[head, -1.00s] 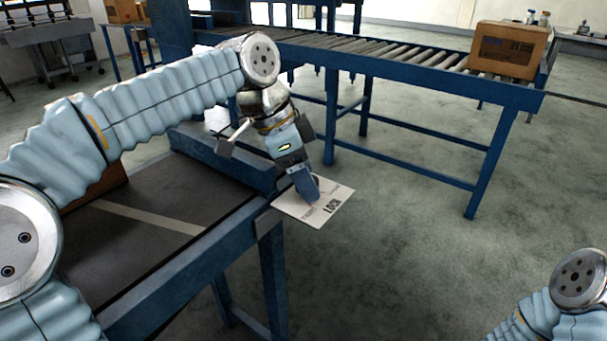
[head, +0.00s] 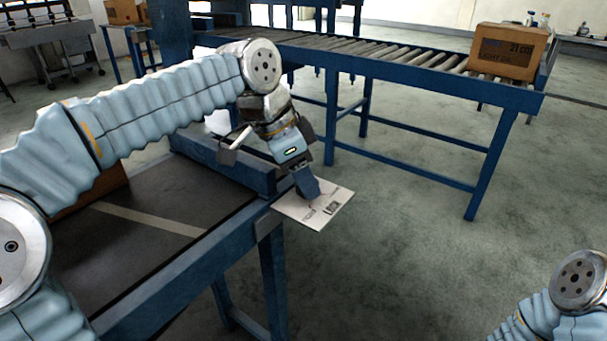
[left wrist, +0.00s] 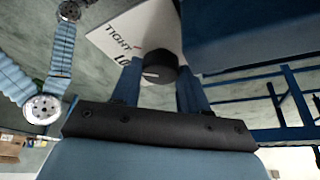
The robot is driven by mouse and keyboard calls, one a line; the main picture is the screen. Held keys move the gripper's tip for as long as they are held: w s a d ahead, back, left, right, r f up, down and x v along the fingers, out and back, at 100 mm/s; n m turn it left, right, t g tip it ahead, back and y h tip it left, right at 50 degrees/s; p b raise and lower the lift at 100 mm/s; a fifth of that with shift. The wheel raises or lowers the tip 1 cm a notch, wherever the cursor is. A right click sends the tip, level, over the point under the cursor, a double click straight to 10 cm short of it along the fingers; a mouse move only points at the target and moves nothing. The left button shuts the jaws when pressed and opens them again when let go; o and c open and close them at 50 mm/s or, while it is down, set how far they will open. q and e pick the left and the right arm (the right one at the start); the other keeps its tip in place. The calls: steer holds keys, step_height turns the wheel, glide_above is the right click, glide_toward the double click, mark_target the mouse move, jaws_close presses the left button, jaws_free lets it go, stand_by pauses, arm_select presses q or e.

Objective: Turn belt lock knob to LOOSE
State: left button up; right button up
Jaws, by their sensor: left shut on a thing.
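The belt lock knob (left wrist: 160,68) is a dark round knob with a pale mark on its face. It stands between the two blue fingers of my left gripper (left wrist: 158,88), which is shut on it. In the head view my left gripper (head: 307,188) points down at the label plate and hides the knob. The white label plate (head: 331,206) lies at the belt table's corner. In the left wrist view the plate (left wrist: 140,30) shows the word TIGHT and part of another word. I cannot tell where the knob's mark points on the plate.
The belt table (head: 150,245) with blue rails is at the left. A blue roller conveyor (head: 400,55) crosses the back, with a cardboard box (head: 507,50) on its right end. The floor between is clear. My right arm shows at the lower right, its gripper out of view.

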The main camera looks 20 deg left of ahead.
arm_select(q)
steer(key=n, duration=0.2)
steer(key=n+t+y, duration=0.1)
steer(key=n, duration=0.1)
steer(key=shift+s+d+r+p, duration=0.1)
steer(key=shift+d+r+p, duration=0.05)
steer(key=shift+p, duration=0.25)
steer(key=n, duration=0.2)
steer(key=n+t+y+p, duration=0.1)
steer(key=n, duration=0.2)
steer(key=shift+d+y, duration=0.1)
steer(key=shift+y, duration=0.2)
steer(key=n+y, duration=0.1)
steer(key=n, duration=0.2)
steer(key=shift+d, duration=0.1)
steer(key=shift+n+y+p, duration=0.35)
steer(key=shift+n+y, duration=0.55)
steer(key=shift+n, duration=1.2)
steer(key=o, duration=1)
